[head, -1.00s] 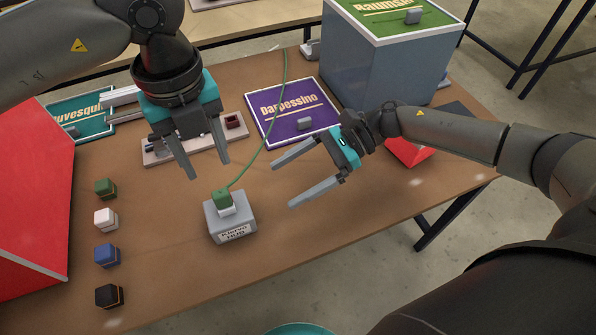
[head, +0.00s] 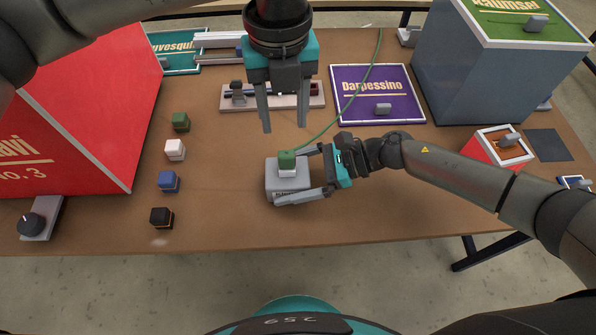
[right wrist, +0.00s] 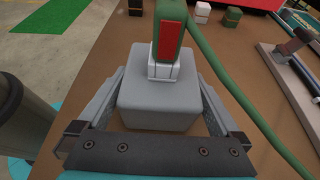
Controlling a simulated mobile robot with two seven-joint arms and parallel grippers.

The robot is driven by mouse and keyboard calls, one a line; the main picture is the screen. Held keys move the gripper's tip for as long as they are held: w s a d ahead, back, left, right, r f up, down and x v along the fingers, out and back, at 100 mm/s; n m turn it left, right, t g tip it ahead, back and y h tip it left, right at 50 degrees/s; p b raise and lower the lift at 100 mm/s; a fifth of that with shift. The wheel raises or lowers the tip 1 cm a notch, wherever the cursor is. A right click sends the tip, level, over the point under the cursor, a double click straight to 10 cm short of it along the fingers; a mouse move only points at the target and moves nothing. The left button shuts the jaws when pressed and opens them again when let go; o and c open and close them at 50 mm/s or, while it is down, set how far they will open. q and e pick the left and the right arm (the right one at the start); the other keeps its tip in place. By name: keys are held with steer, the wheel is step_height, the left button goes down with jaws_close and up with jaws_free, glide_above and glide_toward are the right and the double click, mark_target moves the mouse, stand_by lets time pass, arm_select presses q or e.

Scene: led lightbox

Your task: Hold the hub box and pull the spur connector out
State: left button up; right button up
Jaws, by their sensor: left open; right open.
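The grey hub box (head: 273,181) sits on the brown table, and it also shows in the right wrist view (right wrist: 158,115). The green spur connector (head: 287,158) stands in a white socket on top of the box, its green cable running off toward the back; it fills the top of the right wrist view (right wrist: 171,40). My right gripper (head: 300,176) is open, with its fingers on either side of the box. Whether they touch it I cannot tell. My left gripper (head: 283,116) is open and empty, pointing down above and behind the connector.
Several small blocks, among them a black one (head: 161,217), stand in a column to the left. A large red box (head: 95,110) is at the left. A purple Darpessino panel (head: 375,92) and a grey-blue box (head: 465,70) are behind. Front table is mostly clear.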

steer(key=c, duration=1.4)
steer(key=o, duration=1.2)
steer(key=c, duration=1)
steer(key=shift+c, duration=0.2)
arm_select(q)
steer(key=shift+o, duration=0.2)
